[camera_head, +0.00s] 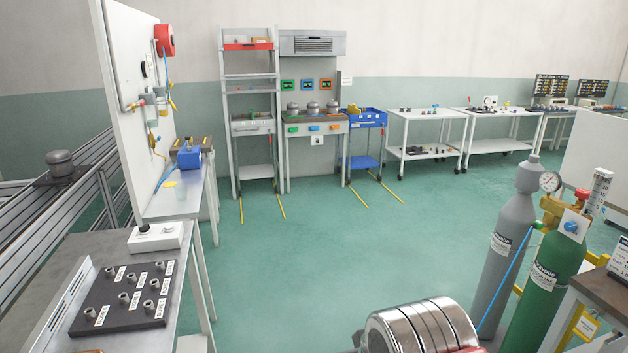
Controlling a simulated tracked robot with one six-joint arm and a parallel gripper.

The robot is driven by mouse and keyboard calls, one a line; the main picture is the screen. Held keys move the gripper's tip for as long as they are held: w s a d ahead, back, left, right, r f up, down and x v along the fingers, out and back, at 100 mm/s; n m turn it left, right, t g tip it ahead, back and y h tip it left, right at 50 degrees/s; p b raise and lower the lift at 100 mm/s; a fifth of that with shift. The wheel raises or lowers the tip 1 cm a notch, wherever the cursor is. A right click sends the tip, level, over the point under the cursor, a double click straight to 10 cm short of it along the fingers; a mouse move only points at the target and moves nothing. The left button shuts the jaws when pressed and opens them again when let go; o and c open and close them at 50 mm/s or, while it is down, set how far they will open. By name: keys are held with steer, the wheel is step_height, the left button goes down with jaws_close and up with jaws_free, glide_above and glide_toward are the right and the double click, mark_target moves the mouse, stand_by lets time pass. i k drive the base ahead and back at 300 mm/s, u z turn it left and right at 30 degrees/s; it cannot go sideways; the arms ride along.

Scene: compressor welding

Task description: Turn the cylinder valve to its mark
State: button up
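Two gas cylinders stand upright at the right, a grey one (500,255) and a green one (545,290) in front of it. A mark on the plate is too small to make out. A white dial gauge (550,181) and yellow-brass fittings (552,208) are above and beside it. My gripper is not in view, and nothing is seen touching the knob.
A blue hose (503,278) hangs in front of the cylinders. A bench (600,290) stands close at their right. At the left is a bench with a black tray of small parts (125,295). The green floor (300,265) in the middle is open. Racks and white tables (425,114) line the back wall.

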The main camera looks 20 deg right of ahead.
mark_target(583, 194)
steer(key=z, duration=0.35)
steer(key=i, duration=1.5)
steer(key=z, duration=0.8)
steer(key=i, duration=0.65)
steer(key=z, duration=0.9)
steer(key=i, duration=0.6)
steer(key=z, duration=0.65)
steer(key=i, duration=0.75)
steer(key=z, duration=0.3)
